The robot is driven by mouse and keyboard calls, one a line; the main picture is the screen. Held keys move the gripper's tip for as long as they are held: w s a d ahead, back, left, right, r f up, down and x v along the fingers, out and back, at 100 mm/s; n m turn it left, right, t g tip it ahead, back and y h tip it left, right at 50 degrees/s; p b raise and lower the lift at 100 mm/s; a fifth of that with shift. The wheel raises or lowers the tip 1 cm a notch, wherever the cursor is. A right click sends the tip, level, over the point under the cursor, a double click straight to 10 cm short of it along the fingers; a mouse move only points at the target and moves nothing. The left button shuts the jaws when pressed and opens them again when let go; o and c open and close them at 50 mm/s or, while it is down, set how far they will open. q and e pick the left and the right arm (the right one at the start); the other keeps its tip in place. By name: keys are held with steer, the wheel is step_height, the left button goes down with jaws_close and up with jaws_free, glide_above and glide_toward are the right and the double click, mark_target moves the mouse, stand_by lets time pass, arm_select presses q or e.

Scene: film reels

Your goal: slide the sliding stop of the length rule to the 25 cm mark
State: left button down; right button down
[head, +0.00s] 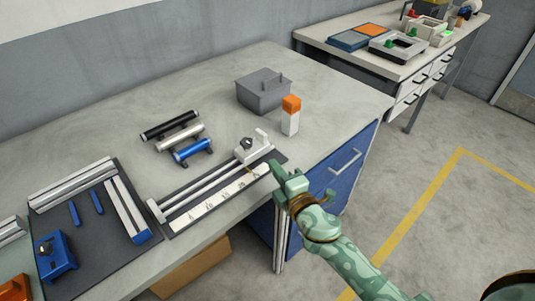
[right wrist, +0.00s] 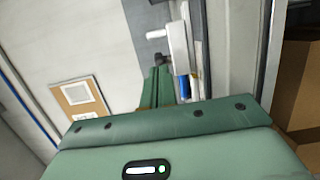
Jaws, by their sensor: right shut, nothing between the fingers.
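The length rule (head: 176,207) lies on the workbench, with two pale rails and a white scale strip along its front side; its numbers are too small to read surely. The white sliding stop (head: 259,152) with a dark knob (head: 246,143) sits near the rule's right end. My right gripper (head: 274,168) is shut and empty, just in front of the rule's right end, beside the stop. In the right wrist view its fingers (right wrist: 157,84) point toward the stop (right wrist: 179,48) and the dark knob (right wrist: 155,60); contact cannot be told. My left gripper is not in view.
A grey lidded box (head: 262,92) and an orange-topped white block (head: 290,117) stand behind the rule. Several short rollers (head: 180,136) lie behind its left half. A dark tray (head: 92,245) with rails and blue parts is at left.

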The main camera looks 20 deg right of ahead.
mark_target(261, 139)
steer(key=w, duration=0.6)
steer(key=w+a, duration=0.1)
steer(key=w, duration=0.2)
steer(key=shift+w+b, duration=0.2)
steer(key=shift+b, duration=0.1)
steer(key=shift+w+d, duration=0.25)
steer(key=shift+d, duration=0.55)
steer(key=shift+s, duration=0.1)
